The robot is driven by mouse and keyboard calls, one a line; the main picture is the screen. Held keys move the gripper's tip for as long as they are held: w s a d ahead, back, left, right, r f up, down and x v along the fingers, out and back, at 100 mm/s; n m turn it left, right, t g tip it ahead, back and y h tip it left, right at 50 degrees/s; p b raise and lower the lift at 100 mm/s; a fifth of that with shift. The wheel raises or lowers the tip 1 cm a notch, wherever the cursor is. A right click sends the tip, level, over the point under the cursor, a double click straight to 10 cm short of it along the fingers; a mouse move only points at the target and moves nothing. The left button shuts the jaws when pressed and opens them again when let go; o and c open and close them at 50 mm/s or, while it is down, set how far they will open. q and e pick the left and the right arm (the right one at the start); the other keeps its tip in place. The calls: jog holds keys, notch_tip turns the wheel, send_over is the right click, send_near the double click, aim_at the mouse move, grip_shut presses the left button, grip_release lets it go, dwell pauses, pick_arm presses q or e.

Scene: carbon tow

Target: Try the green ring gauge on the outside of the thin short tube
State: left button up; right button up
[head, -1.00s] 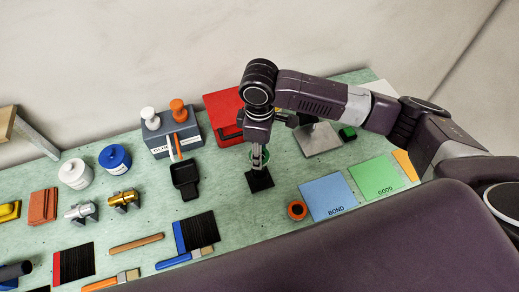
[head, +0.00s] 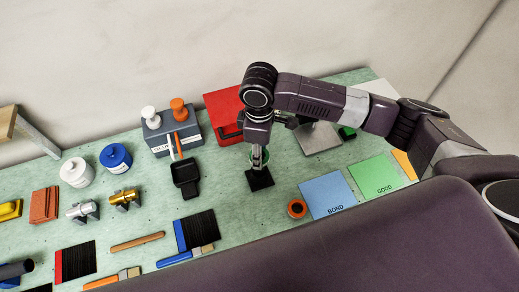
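My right gripper (head: 258,161) points down over a small black square base (head: 260,180) in the middle of the bench. The green ring gauge (head: 266,157) shows as a green arc close around the fingertips, just above the base. The fingers are seen nearly edge-on, so their grip on the ring cannot be made out. The thin short tube cannot be told apart here; the fingers hide what stands on the base. Whether the ring surrounds or touches a tube is hidden. My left gripper is not in view.
A black tray (head: 186,177) stands left of the base. A red case (head: 223,102) and grey plate (head: 322,138) lie behind. An orange ring (head: 297,209), blue BOND mat (head: 327,194) and green GOOD mat (head: 376,177) lie right. Brushes and fittings fill the left.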

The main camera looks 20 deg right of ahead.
jog(key=shift+f, duration=0.15)
dwell(0.6)
jog(key=shift+f, duration=1.7)
dwell(1.6)
jog(key=shift+r, duration=0.1)
dwell(0.4)
jog(key=shift+r, duration=3.65)
